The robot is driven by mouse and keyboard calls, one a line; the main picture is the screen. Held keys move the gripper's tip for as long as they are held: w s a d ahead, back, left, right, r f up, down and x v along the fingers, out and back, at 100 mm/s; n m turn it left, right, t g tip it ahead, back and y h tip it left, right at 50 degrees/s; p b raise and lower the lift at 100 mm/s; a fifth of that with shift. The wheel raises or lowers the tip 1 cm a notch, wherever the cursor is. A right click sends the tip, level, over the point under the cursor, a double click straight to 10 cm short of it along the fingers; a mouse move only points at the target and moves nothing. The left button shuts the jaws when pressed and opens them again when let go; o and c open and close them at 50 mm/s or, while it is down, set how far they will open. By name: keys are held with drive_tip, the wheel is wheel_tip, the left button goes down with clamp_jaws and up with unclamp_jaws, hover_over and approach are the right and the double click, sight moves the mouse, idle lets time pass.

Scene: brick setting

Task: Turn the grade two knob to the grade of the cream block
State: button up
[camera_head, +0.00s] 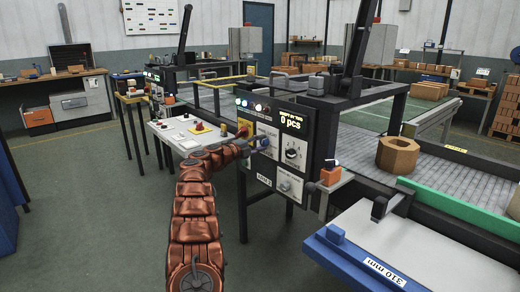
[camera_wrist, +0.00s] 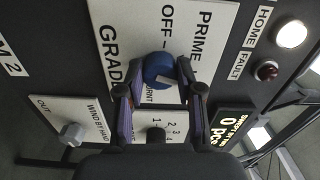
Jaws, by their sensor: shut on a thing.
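A round blue knob (camera_wrist: 158,68) sits on a white plate (camera_wrist: 200,45) with the words PRIME, OFF, BURNT and GRADE partly visible. My gripper (camera_wrist: 159,78) has its two fingers on either side of this knob and is shut on it. A pale mark shows on the knob's face; its exact setting is hard to read. In the head view the blue knob (camera_head: 264,142) is at the end of my arm, and my gripper (camera_head: 254,144) reaches the panel from the left. I cannot make out a cream block for certain in either view.
A black knob (camera_wrist: 156,135) with numbers is beside my fingers. A grey knob (camera_wrist: 72,133) is on the WIND BY HAND plate.

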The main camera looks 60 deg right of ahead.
drive_tip(key=shift+m+b, duration=0.4)
drive_tip(key=shift+m, duration=0.5)
drive_tip(key=o, duration=1.2)
drive_tip(key=shift+c, duration=0.2)
drive_tip(key=v, duration=1.2)
drive_tip(key=shift+r, duration=0.1)
